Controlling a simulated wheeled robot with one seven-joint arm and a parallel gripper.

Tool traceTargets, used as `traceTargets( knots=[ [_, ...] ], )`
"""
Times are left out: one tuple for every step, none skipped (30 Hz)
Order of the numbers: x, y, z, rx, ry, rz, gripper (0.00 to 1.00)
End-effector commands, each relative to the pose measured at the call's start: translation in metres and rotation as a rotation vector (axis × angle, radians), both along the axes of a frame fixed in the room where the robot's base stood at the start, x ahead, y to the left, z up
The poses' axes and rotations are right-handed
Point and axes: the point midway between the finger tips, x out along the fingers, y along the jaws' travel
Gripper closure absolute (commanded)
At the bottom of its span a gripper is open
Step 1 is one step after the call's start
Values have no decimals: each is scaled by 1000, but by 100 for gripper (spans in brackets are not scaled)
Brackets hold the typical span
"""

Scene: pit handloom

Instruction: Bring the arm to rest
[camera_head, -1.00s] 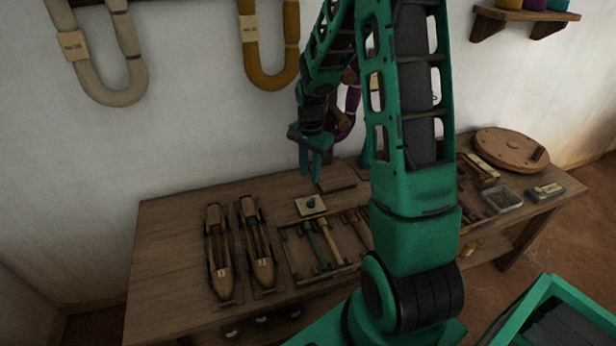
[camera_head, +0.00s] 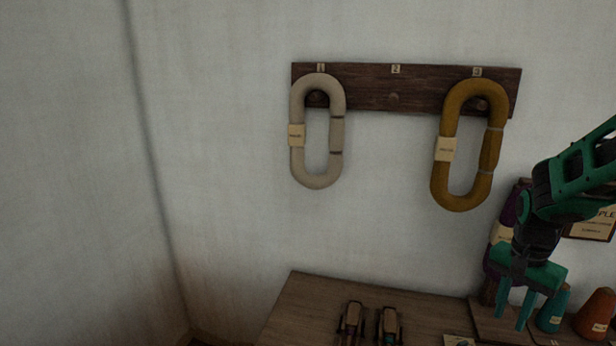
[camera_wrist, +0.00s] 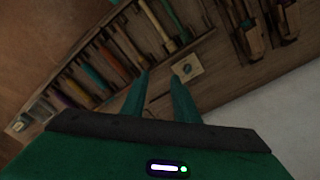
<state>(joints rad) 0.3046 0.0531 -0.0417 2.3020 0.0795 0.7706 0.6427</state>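My gripper (camera_head: 512,316) hangs at the right of the head view, fingers pointing down, above the back of the wooden bench (camera_head: 305,305). In the wrist view my gripper (camera_wrist: 160,78) shows two green fingers with a clear gap and nothing held between them. Beyond the fingertips lie the bench top and a small pale card (camera_wrist: 187,68) with a dark spot. Most of my arm is outside the head view.
Cones, one teal (camera_head: 553,308) and one orange (camera_head: 596,313), stand beside my gripper. A purple and cream hank (camera_head: 502,238) is behind it. A white hank (camera_head: 297,155) and an ochre hank (camera_head: 440,185) hang from a wall rack (camera_head: 395,75). Two shuttles (camera_head: 351,322) lie on the bench.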

Motion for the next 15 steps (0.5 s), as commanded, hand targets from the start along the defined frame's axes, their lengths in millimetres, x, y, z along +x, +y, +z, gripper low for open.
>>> traceTargets(
  knots=[
    [-15,1,12,-3,-3,34,73],
    [-24,2,18,-4,0,56,73],
    [-37,3,25,-3,1,86,73],
    [-46,4,30,-3,3,107,73],
    [-55,5,34,-2,4,129,73],
    [-67,7,40,2,6,160,73],
    [-77,9,44,3,6,182,73],
    [-86,10,47,7,8,204,73],
    [-98,12,52,11,7,234,73],
    [-108,14,54,15,8,256,73],
    [-117,16,57,19,7,278,73],
    [-129,19,60,26,8,308,73],
    [-137,21,62,31,6,330,73],
    [-145,23,63,36,6,352,73],
    [-155,26,64,42,5,377,73]
  ],
)
